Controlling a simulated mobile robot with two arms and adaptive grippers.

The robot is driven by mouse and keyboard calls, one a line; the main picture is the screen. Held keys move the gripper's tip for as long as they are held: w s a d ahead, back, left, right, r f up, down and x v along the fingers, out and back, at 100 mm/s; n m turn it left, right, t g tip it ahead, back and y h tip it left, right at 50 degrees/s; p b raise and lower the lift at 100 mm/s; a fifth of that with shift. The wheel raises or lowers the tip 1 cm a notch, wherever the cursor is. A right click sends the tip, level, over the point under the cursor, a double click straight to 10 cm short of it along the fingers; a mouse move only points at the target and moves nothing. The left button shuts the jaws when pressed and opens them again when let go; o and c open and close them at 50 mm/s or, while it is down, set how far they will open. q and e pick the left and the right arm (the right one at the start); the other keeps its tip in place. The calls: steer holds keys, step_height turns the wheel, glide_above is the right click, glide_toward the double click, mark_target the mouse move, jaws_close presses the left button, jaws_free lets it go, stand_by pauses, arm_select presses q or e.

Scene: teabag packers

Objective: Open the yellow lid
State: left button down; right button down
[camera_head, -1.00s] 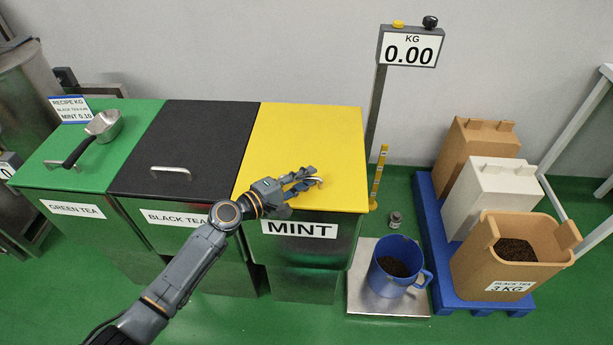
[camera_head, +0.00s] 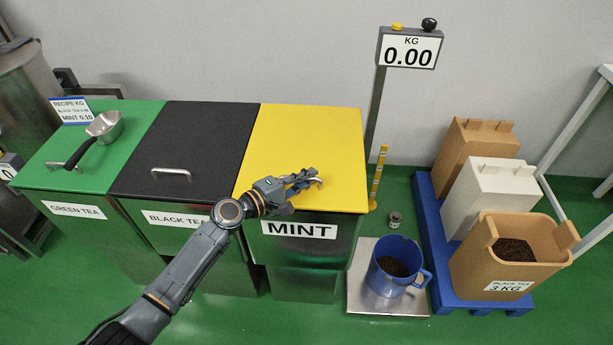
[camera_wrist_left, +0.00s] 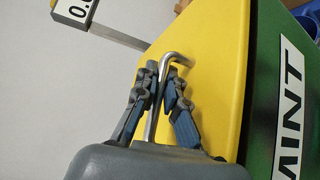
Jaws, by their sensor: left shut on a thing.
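The yellow lid (camera_head: 306,145) lies flat and closed on the bin labelled MINT, and it also shows in the left wrist view (camera_wrist_left: 212,50). Its metal handle (camera_wrist_left: 176,58) sits near the front edge of the lid. My left gripper (camera_head: 308,180) reaches in from the left, low over the front of the lid. In the left wrist view my left gripper (camera_wrist_left: 163,95) has its fingers on both sides of the handle bar and is shut on it. Part of the handle is hidden behind the fingers. My right gripper is not in view.
A black lid (camera_head: 195,140) and a green lid (camera_head: 75,165) with a metal scoop (camera_head: 106,126) are to the left. A blue jug (camera_head: 392,268) stands on the scale plate (camera_head: 362,300) at right. The scale post (camera_head: 374,130) rises close beside the yellow lid.

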arm_select(q)
steer(key=w+r+n+g+y+p, duration=0.1)
steer(key=w+r+p, duration=0.3)
steer(key=r+p, duration=0.6)
steer(key=w+r+n+g+y+p, duration=0.1)
steer(key=w+r+p, duration=0.4)
steer(key=r+p, duration=0.5)
steer(key=shift+w+r+n+g+p, duration=0.2)
steer(key=shift+w+n+g+p, duration=0.1)
steer(key=shift+n+g+p, duration=0.7)
